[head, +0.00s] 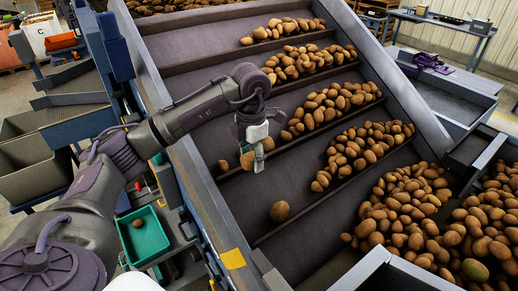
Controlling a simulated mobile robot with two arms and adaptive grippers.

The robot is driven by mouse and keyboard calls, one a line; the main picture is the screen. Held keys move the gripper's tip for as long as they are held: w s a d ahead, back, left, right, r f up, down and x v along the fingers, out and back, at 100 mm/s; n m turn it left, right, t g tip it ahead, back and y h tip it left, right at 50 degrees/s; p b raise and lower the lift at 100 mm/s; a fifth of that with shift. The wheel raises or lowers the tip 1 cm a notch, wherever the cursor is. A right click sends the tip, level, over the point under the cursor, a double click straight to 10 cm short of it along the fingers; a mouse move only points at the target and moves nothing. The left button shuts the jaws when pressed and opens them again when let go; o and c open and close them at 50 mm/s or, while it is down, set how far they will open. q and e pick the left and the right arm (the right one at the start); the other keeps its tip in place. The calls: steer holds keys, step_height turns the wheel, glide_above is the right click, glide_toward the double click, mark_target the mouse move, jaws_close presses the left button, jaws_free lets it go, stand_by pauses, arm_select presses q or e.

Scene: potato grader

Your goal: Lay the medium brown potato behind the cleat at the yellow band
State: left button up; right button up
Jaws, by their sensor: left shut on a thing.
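My left gripper (257,158) is above the lower left part of the dark inclined belt (228,188). It is shut on a brown potato (247,160), which shows beside the pale fingers; the fingers hide part of it. Cross cleats (290,133) run across the belt. A yellow band (232,258) marks the belt's left side frame, below and left of the gripper. My right gripper is not in view.
Several potatoes lie in rows along the cleats, with a large heap (410,215) at the lower right. A green tray (149,245) holding one potato stands left of the belt. Grey bins (30,165) stand at far left. Belt near the left frame is mostly bare.

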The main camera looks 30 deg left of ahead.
arm_select(q)
steer(key=shift+s+f, duration=0.6)
steer(key=shift+s, duration=0.3)
step_height(320, 180, down, 2)
steer(key=shift+f+b, duration=0.15)
steer(key=shift+b, duration=0.75)
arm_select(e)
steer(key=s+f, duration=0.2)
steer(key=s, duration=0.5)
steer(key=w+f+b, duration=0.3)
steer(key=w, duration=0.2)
arm_select(q)
steer(key=f+b, duration=0.2)
steer(key=f, duration=0.3)
steer(key=f+b, duration=0.3)
steer(key=f, duration=0.2)
steer(key=f+b, duration=0.2)
steer(key=f, duration=0.3)
steer(key=shift+w+f+b, duration=0.15)
steer(key=shift+w+b, duration=0.15)
steer(key=shift+f+b, duration=0.8)
steer(key=shift+f, duration=0.4)
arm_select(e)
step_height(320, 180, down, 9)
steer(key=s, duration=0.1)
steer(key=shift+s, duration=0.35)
arm_select(q)
steer(key=o, duration=1.3)
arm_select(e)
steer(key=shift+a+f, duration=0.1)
